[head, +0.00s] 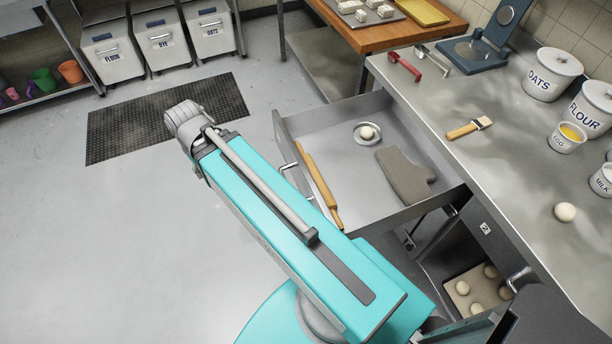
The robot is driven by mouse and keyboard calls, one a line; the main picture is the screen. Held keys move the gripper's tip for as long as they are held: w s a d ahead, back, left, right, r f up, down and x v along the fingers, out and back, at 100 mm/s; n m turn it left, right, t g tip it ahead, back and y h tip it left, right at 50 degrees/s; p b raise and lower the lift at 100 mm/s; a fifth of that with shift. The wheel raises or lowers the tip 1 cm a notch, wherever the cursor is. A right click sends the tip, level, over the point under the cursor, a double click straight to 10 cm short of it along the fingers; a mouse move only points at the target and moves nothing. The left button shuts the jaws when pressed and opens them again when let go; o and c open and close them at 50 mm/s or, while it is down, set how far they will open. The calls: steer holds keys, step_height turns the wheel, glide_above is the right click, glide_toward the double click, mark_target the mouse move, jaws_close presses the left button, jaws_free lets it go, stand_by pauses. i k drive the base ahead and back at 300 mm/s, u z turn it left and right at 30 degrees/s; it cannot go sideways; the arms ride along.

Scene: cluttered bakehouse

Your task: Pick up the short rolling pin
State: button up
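One tan wooden rolling pin (320,190) is in view. It lies in the open grey drawer (357,108), along the drawer's front panel on the left. With no second pin beside it, I cannot judge whether it is the short one. My teal arm link passes just left of and below the pin, and its grey joint end reaches out over the floor mat. My gripper does not show in this view.
The drawer also holds a grey oven mitt (404,176) and a small dish (368,141) with a pale ball. The steel counter (510,150) overhangs its right side, bearing a brush (470,128), tubs and a blue scale (487,40).

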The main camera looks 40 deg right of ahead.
mark_target(330, 201)
steer(key=u, duration=0.1)
steer(key=k, duration=1.05)
steer(key=z, duration=0.75)
steer(key=i, duration=0.5)
steer(key=z, duration=0.05)
